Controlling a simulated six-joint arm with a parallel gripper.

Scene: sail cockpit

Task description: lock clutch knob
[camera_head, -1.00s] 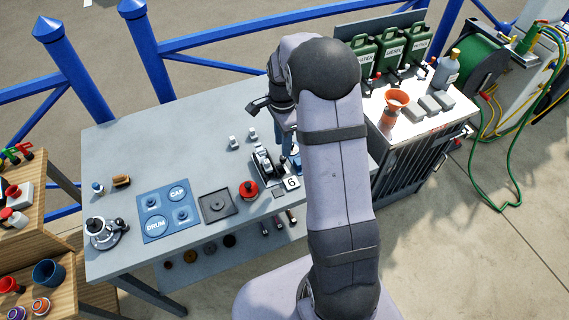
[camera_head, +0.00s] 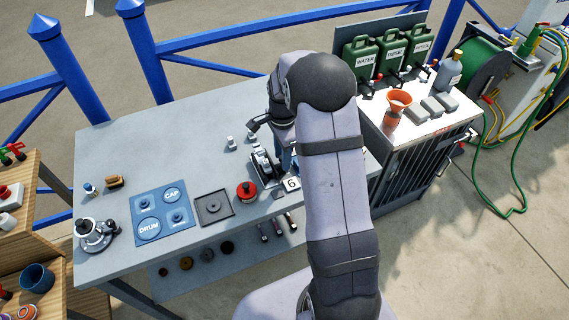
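A black and silver clutch-like device (camera_head: 262,164) stands on the grey table, just in front of my arm. A red round knob-like piece (camera_head: 247,190) sits beside it at the lower left. I cannot tell for sure which part is the clutch knob. My gripper (camera_head: 259,126) is above and behind the device, mostly hidden by my own arm. One dark finger-like part sticks out to the left, apart from the red piece. Whether the gripper is open or shut does not show.
A dark square tray (camera_head: 228,211), a blue board marked DRUM and CAP (camera_head: 163,231), and a winch-like piece (camera_head: 95,235) lie leftward. Two small pale fittings stand behind. The table's back left is clear.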

